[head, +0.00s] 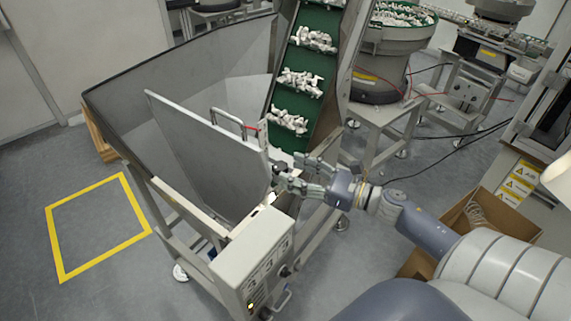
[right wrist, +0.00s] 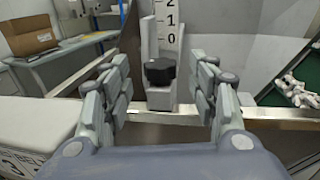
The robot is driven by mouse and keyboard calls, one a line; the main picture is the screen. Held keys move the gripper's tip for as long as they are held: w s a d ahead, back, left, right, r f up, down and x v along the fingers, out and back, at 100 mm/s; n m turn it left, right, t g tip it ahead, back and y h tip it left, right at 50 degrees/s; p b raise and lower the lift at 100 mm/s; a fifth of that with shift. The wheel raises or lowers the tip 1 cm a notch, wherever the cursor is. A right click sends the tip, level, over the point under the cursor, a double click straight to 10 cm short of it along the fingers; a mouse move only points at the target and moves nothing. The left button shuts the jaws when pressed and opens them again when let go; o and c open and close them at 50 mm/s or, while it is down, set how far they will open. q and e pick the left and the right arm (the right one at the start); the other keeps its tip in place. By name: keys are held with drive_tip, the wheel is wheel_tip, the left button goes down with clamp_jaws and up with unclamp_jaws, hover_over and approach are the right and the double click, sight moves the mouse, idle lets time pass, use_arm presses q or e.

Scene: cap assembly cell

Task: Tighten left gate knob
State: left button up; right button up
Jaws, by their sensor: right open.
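The black gate knob (right wrist: 160,71) sits on a grey bracket below a white scale (right wrist: 168,22) marked 2, 1, 0 in the right wrist view. In the head view the knob (head: 279,168) is small and dark at the hopper's right edge. My right gripper (head: 288,173) is open in front of it, reaching in from the right. In the right wrist view its fingers stand on either side of the knob, with a visible gap on both sides. My left gripper is not in view.
A grey hopper (head: 115,105) with a slanted panel and bar handle (head: 228,121) stands left of the knob. A green conveyor (head: 287,100) carrying white parts rises behind. A control box (head: 252,255) is below. A cardboard box (head: 482,210) stands right, near my arm.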

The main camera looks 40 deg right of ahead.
sight(287, 170)
drive_tip(key=shift+p+x, duration=0.35)
drive_tip(key=shift+x, duration=1.25)
drive_tip(key=c, duration=1.1)
drive_tip(key=shift+o, duration=0.2)
